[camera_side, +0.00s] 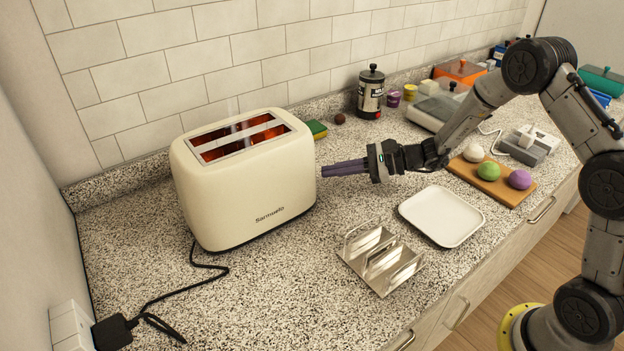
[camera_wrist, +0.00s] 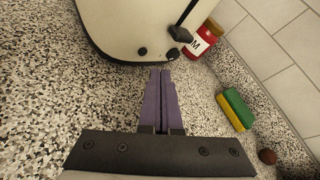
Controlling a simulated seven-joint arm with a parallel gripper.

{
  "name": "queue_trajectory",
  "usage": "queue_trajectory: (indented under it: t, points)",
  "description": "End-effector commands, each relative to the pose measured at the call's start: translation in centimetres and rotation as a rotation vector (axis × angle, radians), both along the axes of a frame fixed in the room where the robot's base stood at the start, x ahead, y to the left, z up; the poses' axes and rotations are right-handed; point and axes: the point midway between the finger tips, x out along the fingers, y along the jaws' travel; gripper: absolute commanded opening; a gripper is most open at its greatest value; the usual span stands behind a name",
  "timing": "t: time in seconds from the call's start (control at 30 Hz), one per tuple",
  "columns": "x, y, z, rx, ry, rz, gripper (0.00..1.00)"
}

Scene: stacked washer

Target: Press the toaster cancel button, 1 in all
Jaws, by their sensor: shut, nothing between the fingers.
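A cream toaster (camera_side: 245,190) stands on the speckled counter, with its slots glowing orange-red. In the wrist view, the toaster (camera_wrist: 125,22) shows its end face, with a black lever (camera_wrist: 183,30) and small dark round controls (camera_wrist: 143,52) low on it. I cannot tell which control is the cancel button. My gripper (camera_side: 323,170) is shut and empty, pointing at this end face from the right. In the wrist view, the purple fingertips of my gripper (camera_wrist: 160,72) lie together just short of the lower controls. I cannot tell whether they touch.
A green and yellow sponge (camera_wrist: 237,109) and a red jar (camera_wrist: 203,40) lie near the wall. A metal toast rack (camera_side: 380,258) and a white plate (camera_side: 441,216) stand in front. A board (camera_side: 492,182) holds three balls. The toaster cord runs to a wall socket.

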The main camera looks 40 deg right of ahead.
Motion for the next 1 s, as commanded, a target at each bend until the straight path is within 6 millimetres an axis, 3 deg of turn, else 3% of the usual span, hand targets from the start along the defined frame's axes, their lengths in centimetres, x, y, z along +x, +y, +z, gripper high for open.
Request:
queue_trajectory:
  t: [0.23,1.0]
  points:
    - [-0.05,1.23,0.00,0.000,0.001,0.001,0.00]
    - [-0.03,1.25,0.00,0.000,0.000,0.000,0.00]
